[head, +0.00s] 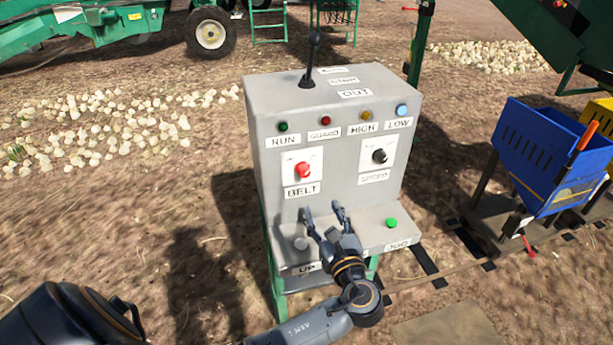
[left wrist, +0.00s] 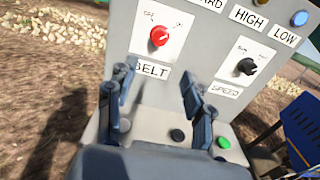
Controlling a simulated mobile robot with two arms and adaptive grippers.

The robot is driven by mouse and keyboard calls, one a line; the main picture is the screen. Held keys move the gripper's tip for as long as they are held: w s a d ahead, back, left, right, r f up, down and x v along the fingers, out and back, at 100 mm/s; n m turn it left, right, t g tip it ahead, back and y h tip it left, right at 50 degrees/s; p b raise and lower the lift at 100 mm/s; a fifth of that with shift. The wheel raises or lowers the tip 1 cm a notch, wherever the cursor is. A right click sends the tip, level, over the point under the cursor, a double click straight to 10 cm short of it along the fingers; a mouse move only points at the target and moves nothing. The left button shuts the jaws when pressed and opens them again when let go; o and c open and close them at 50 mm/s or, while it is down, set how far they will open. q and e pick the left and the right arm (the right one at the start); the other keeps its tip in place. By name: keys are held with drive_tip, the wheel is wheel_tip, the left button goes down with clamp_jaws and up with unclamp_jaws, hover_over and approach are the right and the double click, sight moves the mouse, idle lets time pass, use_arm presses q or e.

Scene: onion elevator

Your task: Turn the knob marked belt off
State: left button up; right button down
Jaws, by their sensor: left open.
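The red belt knob (head: 303,170) sits on a white plate on the left of the grey control panel's front, above the label BELT. In the left wrist view the red knob (left wrist: 159,36) shows OFF at its upper left and another, blurred mark at its upper right; its exact pointing is hard to tell. My left gripper (head: 321,211) is open and empty, in front of the panel and below the BELT label. In the left wrist view its fingers (left wrist: 155,78) are spread below the knob, apart from it. My right gripper is not in view.
A black speed knob (head: 379,156) is right of the red one. A lever (head: 312,60) stands on top of the box. A green button (head: 391,222) and a grey button (head: 301,243) sit on the lower ledge. A blue crate (head: 545,150) stands to the right.

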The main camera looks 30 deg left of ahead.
sight(306, 174)
use_arm(q)
drive_tip(key=x, duration=0.4)
drive_tip(key=p+x, duration=0.1)
drive_tip(key=x, duration=0.4)
drive_tip(key=p+x, duration=0.1)
drive_tip(key=x, duration=0.3)
drive_tip(key=shift+w+a+r, duration=0.15)
drive_tip(key=shift+a+r, duration=0.15)
drive_tip(key=shift+a, duration=0.1)
clamp_jaws()
